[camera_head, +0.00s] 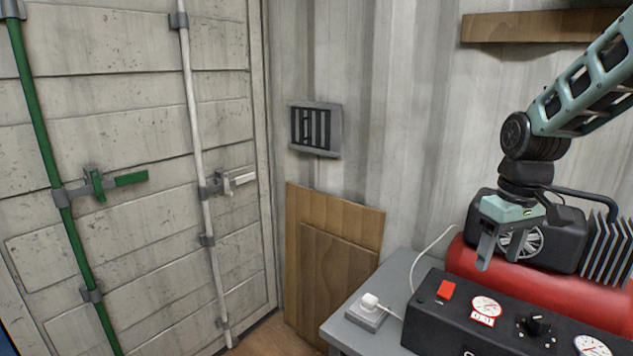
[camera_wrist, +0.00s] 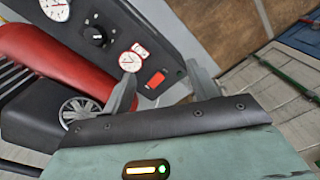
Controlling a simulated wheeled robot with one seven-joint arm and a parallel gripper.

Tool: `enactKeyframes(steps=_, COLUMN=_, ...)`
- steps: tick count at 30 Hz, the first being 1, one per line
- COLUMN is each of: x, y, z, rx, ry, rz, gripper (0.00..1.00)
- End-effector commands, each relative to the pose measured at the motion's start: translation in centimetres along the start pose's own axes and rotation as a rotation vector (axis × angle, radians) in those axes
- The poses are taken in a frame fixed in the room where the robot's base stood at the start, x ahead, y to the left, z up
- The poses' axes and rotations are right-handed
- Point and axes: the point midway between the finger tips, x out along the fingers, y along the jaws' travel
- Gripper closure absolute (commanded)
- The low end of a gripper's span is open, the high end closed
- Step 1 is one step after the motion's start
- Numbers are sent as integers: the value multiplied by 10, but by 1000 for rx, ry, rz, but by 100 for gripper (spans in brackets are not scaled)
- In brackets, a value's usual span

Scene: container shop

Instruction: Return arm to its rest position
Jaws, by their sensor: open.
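My arm reaches in from the upper right of the head view. My gripper (camera_head: 500,268) points down in front of the compressor (camera_head: 570,232) and above the black control box (camera_head: 430,318). In the wrist view my gripper (camera_wrist: 165,82) shows two grey fingers spread apart with nothing between them. Beyond the fingers, the wrist view shows the control box with its red switch (camera_wrist: 157,79) and a round gauge (camera_wrist: 130,62). The gripper seems apart from the box and the compressor.
The compressor's red tank (camera_head: 475,268) lies behind the box on a grey table (camera_head: 400,278). A white plug (camera_head: 369,302) sits in a socket block at the table's left. A wooden shelf (camera_head: 530,26) is on the wall near the arm. Container doors (camera_head: 130,230) stand left, wooden boards (camera_head: 335,260) between.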

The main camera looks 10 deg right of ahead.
Motion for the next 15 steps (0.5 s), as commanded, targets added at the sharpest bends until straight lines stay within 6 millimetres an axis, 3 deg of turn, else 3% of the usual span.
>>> enactKeyframes(steps=1, x=3, y=-42, z=0, rx=-67, ry=0, rz=-7, gripper=40)
enactKeyframes(steps=6, x=13, y=-153, z=27, rx=-235, ry=2, rz=-24, gripper=40)
enactKeyframes(steps=10, x=22, y=-220, z=68, rx=-358, ry=-2, rz=-32, gripper=40)
enactKeyframes(steps=15, x=31, y=-269, z=122, rx=-481, ry=-6, rz=-34, gripper=40)
